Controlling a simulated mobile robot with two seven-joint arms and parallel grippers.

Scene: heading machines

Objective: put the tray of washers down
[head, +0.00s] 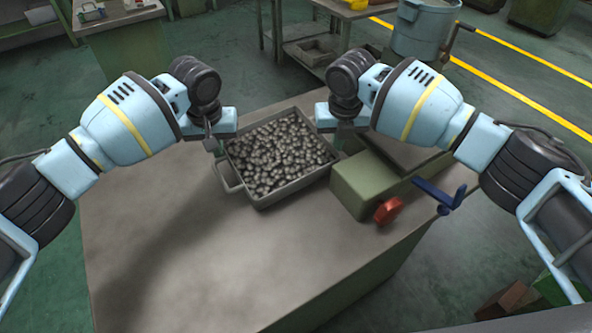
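The grey metal tray (289,194) is full of small dark metal pieces, the washers (280,152). It is over the far part of the grey workbench (220,260), roughly level; I cannot tell if it touches the top. A handle (228,180) sticks out on its left side. My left gripper (213,146) points down at the tray's far left corner, close to the rim. My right gripper (344,138) points down at its far right side, close to the rim. The fingertips are small and partly hidden, so their grip on the tray is unclear.
A green block-like fixture (364,184) with a red knob (389,210) and a blue handle (440,194) stands right of the tray. The bench's near and left parts are clear. A blue-grey drum (423,30) stands beyond the bench.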

